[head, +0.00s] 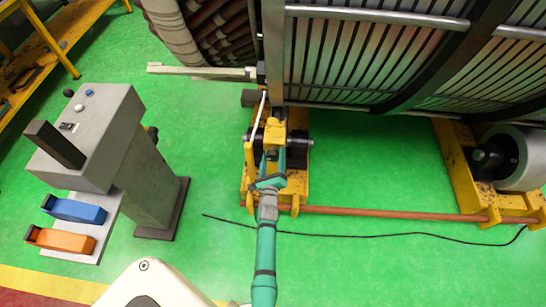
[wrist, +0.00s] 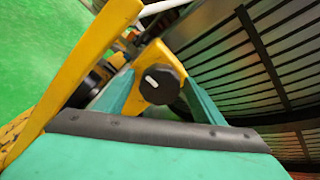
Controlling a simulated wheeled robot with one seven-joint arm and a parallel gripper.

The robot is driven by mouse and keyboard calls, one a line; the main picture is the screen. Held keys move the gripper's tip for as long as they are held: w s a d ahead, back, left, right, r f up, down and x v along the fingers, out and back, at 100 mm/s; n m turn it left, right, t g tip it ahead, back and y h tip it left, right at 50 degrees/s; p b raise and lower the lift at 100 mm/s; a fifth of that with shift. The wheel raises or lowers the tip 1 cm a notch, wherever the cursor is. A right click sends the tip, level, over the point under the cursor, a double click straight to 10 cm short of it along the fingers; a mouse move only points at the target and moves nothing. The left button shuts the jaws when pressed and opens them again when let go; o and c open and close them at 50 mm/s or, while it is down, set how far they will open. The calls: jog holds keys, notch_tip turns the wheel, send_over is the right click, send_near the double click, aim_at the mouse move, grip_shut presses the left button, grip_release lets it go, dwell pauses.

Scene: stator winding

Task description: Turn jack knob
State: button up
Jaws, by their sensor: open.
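The jack knob (wrist: 160,84) is a round black knob with a white mark, on a yellow jack part (wrist: 158,53) in the wrist view. My gripper (wrist: 157,93) is open, with one teal finger on each side of the knob in that view. I cannot tell whether either finger touches it. In the head view my gripper (head: 271,162) reaches the yellow jack stand (head: 249,187) under the stator, and I cannot make out the knob there.
The large slatted stator (head: 370,55) hangs over the stand. A brown rod (head: 390,213) runs right to another yellow support (head: 462,165). A black cable (head: 390,235) lies on the green floor. A grey console (head: 95,130) stands at left, with blue and orange holders (head: 75,210) on its shelf.

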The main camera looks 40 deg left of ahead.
jog(key=c, duration=1.1)
jog(key=shift+o, duration=0.2)
jog(key=shift+n, duration=0.3)
